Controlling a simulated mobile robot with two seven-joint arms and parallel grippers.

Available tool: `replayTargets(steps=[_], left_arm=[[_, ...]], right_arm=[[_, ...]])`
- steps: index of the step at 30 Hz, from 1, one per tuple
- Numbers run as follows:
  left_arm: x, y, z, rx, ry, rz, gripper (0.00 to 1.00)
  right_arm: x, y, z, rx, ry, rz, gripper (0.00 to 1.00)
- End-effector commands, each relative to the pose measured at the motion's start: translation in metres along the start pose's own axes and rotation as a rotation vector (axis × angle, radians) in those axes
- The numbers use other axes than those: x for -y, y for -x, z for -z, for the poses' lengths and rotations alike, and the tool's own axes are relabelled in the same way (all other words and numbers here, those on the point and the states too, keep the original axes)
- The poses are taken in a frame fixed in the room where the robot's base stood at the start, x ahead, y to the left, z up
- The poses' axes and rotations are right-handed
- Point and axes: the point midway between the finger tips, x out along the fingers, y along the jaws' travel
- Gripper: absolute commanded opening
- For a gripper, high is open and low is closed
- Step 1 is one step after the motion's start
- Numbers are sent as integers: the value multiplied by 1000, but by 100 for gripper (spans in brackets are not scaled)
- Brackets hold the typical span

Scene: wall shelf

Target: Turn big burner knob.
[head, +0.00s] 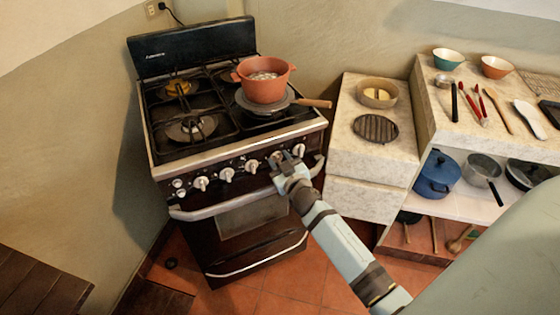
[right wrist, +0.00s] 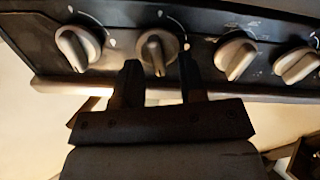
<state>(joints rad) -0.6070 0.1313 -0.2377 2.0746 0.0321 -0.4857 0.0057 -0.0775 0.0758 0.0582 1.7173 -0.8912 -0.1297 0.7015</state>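The black stove (head: 240,215) stands in the head view with a row of pale knobs along its front panel. My right gripper (head: 284,160) is at the panel's right half, in front of a knob; another knob (head: 299,151) shows just to its right. In the right wrist view my right gripper (right wrist: 161,75) is open, its two dark fingers apart. One knob (right wrist: 157,52) lies just beyond and between the fingertips; contact cannot be told. Other knobs (right wrist: 80,45) (right wrist: 235,57) stand on either side. No label shows which knob is the big burner's. My left gripper is not in view.
An orange pot (head: 265,82) sits over a pan (head: 262,104) on the stove's right burners; the pan's handle sticks out right. A pale oven handle (head: 190,215) runs below the knobs. A stone counter (head: 345,150) and shelf with utensils stand right.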

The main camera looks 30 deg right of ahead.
Motion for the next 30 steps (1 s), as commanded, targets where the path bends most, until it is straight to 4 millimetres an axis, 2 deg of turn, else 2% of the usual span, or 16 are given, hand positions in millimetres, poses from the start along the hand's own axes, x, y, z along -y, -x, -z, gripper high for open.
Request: replayTargets(steps=[2,3,7,8,20,30], left_arm=[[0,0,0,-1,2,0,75],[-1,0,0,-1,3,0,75],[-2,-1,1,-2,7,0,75],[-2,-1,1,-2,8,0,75],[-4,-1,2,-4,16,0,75],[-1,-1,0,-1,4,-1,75]], right_arm=[[0,0,0,0,0,0,37],[0,0,0,0,0,0,33],[0,0,0,0,1,0,3],[0,0,0,0,1,0,0],[1,0,0,0,46,0,0],[3,0,0,-1,280,0,0]])
